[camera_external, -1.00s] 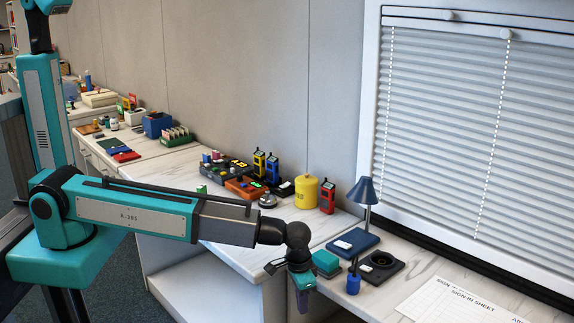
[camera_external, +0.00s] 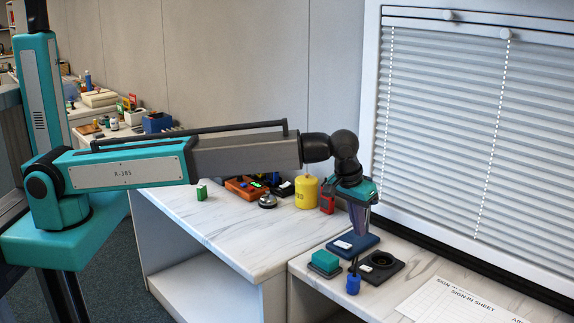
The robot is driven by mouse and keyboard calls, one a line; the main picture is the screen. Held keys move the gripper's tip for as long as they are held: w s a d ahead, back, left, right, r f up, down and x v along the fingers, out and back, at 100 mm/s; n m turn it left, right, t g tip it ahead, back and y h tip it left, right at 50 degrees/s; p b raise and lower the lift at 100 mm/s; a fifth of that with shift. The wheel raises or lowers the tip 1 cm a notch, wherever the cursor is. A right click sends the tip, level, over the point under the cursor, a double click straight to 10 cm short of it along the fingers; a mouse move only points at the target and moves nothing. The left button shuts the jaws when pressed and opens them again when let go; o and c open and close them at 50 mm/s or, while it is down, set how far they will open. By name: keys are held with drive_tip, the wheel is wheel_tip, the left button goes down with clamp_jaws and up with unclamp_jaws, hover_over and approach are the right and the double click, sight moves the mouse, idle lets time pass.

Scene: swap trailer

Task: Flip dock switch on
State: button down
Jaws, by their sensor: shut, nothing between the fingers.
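My gripper (camera_external: 361,231) points down, its slim dark fingers shut and empty. In the picture its tips overlap the back of the dark blue base (camera_external: 370,241); I cannot tell whether they touch it. A small white part (camera_external: 342,244) is on the base's left side. A black plate with a round recess (camera_external: 395,268) lies just in front of the base to the right. I cannot tell which of these is the dock switch, nor whether it is on. My gripper hides the lamp that stands behind the base.
A sign-in sheet (camera_external: 458,303) lies at right. A yellow canister (camera_external: 306,192) and a red device (camera_external: 327,203) stand on the other counter (camera_external: 225,231), whose front is mostly clear.

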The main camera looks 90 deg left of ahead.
drive_tip(key=shift+w+a+r, duration=0.15)
drive_tip(key=shift+w+r, duration=0.3)
drive_tip(key=shift+r, duration=0.3)
drive_tip(key=shift+f, duration=0.15)
drive_tip(key=p, duration=0.4)
hover_over(369, 268)
drive_tip(key=s, duration=0.1)
drive_tip(key=f, duration=1.1)
drive_tip(key=shift+d+f, duration=0.15)
drive_tip(key=shift+d, duration=0.15)
drive_tip(key=shift+f+p, duration=0.35)
drive_tip(key=shift+f, duration=0.65)
drive_tip(key=shift+w+d+f, duration=0.1)
